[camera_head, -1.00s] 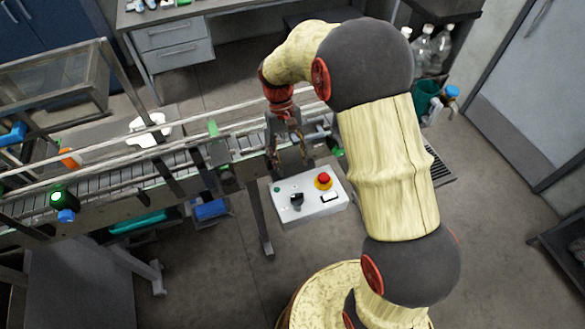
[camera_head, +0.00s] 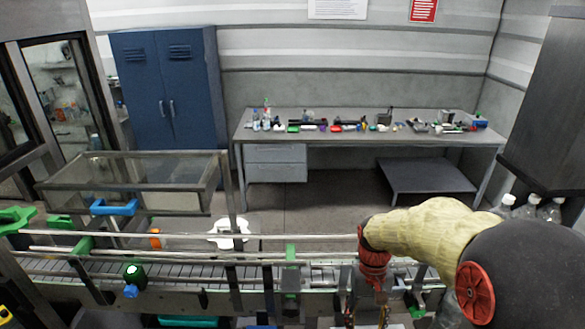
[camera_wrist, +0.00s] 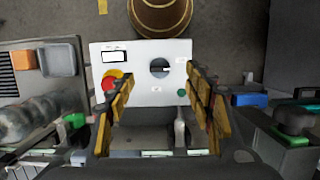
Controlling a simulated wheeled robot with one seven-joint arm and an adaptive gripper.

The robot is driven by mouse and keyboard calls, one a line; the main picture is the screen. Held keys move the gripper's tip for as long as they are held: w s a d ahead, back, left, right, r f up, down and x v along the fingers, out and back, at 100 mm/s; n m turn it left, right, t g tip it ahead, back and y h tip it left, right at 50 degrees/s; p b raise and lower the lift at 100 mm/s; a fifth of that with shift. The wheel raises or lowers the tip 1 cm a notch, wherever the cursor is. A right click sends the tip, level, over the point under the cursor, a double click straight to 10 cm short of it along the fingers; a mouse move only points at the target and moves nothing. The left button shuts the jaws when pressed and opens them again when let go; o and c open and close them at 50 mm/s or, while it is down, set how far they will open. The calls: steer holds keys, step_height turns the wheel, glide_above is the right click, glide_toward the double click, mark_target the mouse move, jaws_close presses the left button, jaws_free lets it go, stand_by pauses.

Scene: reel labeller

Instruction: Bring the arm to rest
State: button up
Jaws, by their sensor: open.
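My gripper (camera_wrist: 160,115) is open and empty in the wrist view, its two yellow-padded fingers spread apart. Beyond the fingers is a white control box (camera_wrist: 150,75) with a red emergency button (camera_wrist: 112,80) on a yellow base, a black knob and a small green button. In the head view my arm comes in from the lower right, and my gripper (camera_head: 362,312) points down by the conveyor at the bottom edge, partly cut off. The control box is almost wholly out of the head view.
The conveyor (camera_head: 190,272) with its rails runs across the front. A clear-lidded guard (camera_head: 130,172) stands at left. Behind are a blue cabinet (camera_head: 168,90) and a cluttered workbench (camera_head: 350,138). Plastic bottles (camera_head: 525,208) stand at right. Open floor (camera_head: 310,205) lies between conveyor and bench.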

steer(key=s+r+t+b, duration=0.2)
steer(key=s+t+b, duration=0.6)
steer(key=s+b, duration=0.6)
steer(key=shift+s+r+t+b, duration=0.3)
steer(key=shift+s+b, duration=0.1)
steer(key=shift+b, duration=0.7)
steer(key=shift+a, duration=0.1)
